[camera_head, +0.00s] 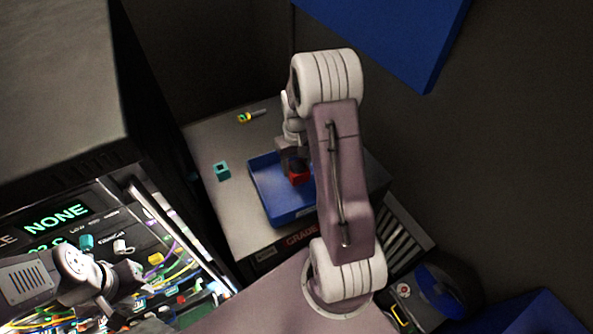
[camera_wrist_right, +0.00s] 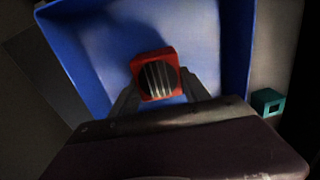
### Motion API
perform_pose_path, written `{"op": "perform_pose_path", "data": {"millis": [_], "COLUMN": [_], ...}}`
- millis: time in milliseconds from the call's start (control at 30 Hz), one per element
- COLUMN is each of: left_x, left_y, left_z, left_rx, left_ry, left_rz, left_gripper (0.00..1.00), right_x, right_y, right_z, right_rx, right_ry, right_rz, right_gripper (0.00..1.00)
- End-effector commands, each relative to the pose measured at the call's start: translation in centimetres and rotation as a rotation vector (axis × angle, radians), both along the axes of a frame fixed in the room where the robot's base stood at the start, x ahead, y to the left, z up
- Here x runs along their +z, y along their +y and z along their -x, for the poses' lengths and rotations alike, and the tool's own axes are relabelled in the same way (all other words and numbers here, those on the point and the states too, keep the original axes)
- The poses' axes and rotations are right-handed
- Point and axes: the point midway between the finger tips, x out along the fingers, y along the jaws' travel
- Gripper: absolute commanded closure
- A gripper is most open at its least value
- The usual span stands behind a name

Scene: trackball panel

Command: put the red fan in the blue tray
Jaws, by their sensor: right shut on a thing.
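The red fan (camera_wrist_right: 156,77) is a small red square block with a dark, striped round face. In the right wrist view it sits between the fingers of my right gripper (camera_wrist_right: 158,92), which is shut on it. In the head view the red fan (camera_head: 298,174) shows over the blue tray (camera_head: 276,216), just below my right gripper (camera_head: 293,163). The tray's floor and walls fill much of the wrist view (camera_wrist_right: 215,45). I cannot tell whether the fan touches the tray floor. My left gripper (camera_head: 112,300) is at the lower left by the wired panel; its fingers are unclear.
A teal block (camera_head: 222,170) stands on the grey table (camera_head: 225,205) left of the tray. A yellow-tipped tool (camera_head: 250,117) lies behind it. An open panel (camera_head: 170,250) with many coloured wires is at the lower left. A blue round object (camera_head: 448,287) is at the lower right.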

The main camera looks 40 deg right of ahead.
Motion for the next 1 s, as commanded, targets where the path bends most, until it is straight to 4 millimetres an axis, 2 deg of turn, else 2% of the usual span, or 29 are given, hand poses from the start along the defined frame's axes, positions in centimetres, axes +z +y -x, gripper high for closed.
{"op": "perform_pose_path", "data": {"millis": [200,533,567,600,633,1000], "left_x": [1.3,0.9,1.0,1.0,1.0,0.9], "left_y": [0.0,0.0,0.0,0.0,0.0,0.0], "left_z": [0.0,0.0,0.0,0.0,0.0,0.0], "left_rx": [0.0,0.0,0.0,0.0,0.0,0.0], "left_ry": [0.0,0.0,0.0,0.0,0.0,0.0], "left_rz": [0.0,0.0,0.0,0.0,0.0,0.0], "left_gripper": [0.71,0.71,0.71,0.71,0.71,0.71], "right_x": [-3.3,-3.9,-3.8,-3.8,-3.8,-3.1], "right_y": [0.0,0.0,0.0,0.0,0.0,0.0], "right_z": [0.2,0.1,0.1,0.1,0.1,0.1], "right_rx": [0.0,0.0,0.0,0.0,0.0,0.0], "right_ry": [0.005,0.001,0.001,0.002,0.002,-0.001], "right_rz": [-0.002,0.0,0.0,0.0,0.0,0.0], "right_gripper": [0.89,0.89,0.37,0.26,0.24,0.24]}}
